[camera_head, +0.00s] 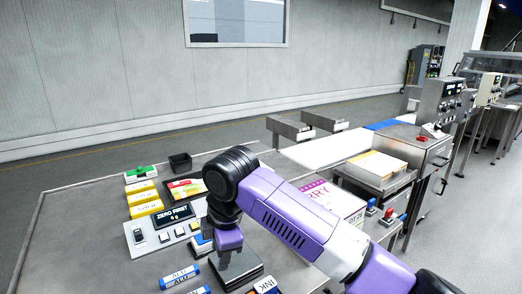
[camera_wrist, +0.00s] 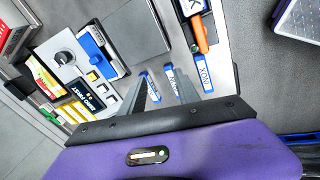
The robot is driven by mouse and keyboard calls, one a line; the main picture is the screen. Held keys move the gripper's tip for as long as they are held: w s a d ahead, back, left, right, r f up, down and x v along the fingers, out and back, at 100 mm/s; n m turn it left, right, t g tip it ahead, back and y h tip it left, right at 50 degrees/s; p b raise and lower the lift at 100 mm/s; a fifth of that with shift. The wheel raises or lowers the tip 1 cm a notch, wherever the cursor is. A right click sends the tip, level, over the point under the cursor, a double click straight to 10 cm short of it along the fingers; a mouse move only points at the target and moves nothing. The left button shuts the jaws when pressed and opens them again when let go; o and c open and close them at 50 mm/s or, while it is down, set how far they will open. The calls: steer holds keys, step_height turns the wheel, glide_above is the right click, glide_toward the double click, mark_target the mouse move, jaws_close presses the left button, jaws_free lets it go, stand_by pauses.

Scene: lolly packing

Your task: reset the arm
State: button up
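My purple arm reaches across the grey worktable (camera_head: 85,235) in the head view, bent at a black joint. My gripper (camera_head: 238,262) hangs over the table near a dark square plate. In the wrist view my gripper (camera_wrist: 160,74) shows two grey fingers apart, with nothing held between them. Blue-and-white labelled sticks (camera_wrist: 203,72) lie below and around the fingers. The fingertips' height above the table is hard to tell.
A scale display (camera_head: 174,215) reading "ZERO FIRST" and yellow blocks (camera_head: 146,208) stand left of the arm. The dark plate (camera_wrist: 135,32) lies beyond the fingers. A green-topped switch (camera_head: 140,172) and small black bin (camera_head: 180,162) are farther back. A boxed stack (camera_head: 375,168) sits right.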

steer(key=s+a+r+m+t+y, duration=0.3)
steer(key=a+r+m+t+y, duration=0.2)
steer(key=a+m+t+y, duration=0.4)
steer(key=s+d+f+m+t+h, duration=0.35)
steer(key=s+d+m, duration=0.4)
steer(key=d, duration=0.55)
steer(key=s+d+f+m+t+h, duration=0.35)
steer(key=s+d+m+t, duration=0.2)
steer(key=s+d, duration=0.5)
steer(key=s+d+f+g+h, duration=0.2)
steer(key=s+d, duration=0.5)
steer(key=s, duration=0.5)
steer(key=s+d+f+g+h, duration=0.2)
steer(key=s+d, duration=0.6)
steer(key=s, duration=0.4)
steer(key=shift+f+g, duration=0.8)
steer(key=shift+d, duration=0.1)
